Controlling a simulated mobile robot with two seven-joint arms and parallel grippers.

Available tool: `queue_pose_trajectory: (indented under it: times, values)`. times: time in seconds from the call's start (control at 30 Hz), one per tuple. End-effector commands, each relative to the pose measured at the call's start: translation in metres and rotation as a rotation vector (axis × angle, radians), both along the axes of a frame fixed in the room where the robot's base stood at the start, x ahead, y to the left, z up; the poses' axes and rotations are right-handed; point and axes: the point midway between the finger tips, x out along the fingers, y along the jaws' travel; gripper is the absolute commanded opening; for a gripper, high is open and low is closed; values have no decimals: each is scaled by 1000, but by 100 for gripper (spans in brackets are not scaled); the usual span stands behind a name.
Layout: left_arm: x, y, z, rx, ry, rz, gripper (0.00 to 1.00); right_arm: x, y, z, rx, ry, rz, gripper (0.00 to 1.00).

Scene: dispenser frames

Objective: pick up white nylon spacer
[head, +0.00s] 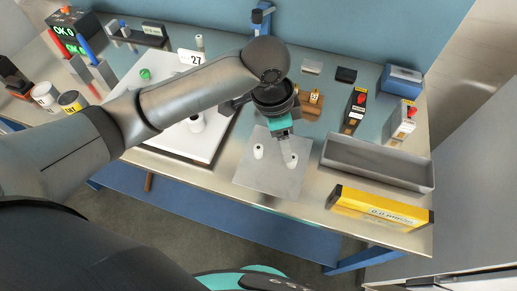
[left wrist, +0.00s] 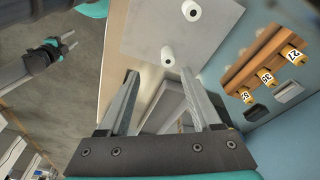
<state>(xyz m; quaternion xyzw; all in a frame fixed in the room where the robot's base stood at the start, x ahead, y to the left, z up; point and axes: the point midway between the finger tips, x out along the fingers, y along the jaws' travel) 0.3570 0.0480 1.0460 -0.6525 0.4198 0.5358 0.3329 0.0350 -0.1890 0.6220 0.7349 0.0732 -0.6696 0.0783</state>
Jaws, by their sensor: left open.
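Two white spacers stand upright on a grey square plate (head: 270,183). One spacer (head: 258,151) is on the left, and the other spacer (head: 292,160) is on the right at my left gripper's fingertips. My left gripper (head: 287,155) points down at the plate, open and empty. In the left wrist view, the nearer spacer (left wrist: 168,57) shows just past the gap between the open fingers (left wrist: 160,75), and I cannot tell whether they touch it. The farther spacer (left wrist: 192,10) is at the top. My right gripper (left wrist: 67,42) is small at the upper left, away from the bench.
A grey open tray (head: 375,165) and a yellow box (head: 380,208) lie right of the plate. A white board (head: 185,140) with a white roller-like piece (head: 196,122) is to the left. A wooden rack with numbered tags (left wrist: 262,65) stands behind the plate.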

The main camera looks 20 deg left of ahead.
Motion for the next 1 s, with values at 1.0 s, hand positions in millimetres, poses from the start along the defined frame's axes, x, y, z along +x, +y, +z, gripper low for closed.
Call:
queue_pose_trajectory:
  times: [1.0]
  values:
    - [36, 67, -51, 193, 75, -3, 65, 0, 0, -10, 0, 1, 0, 50]
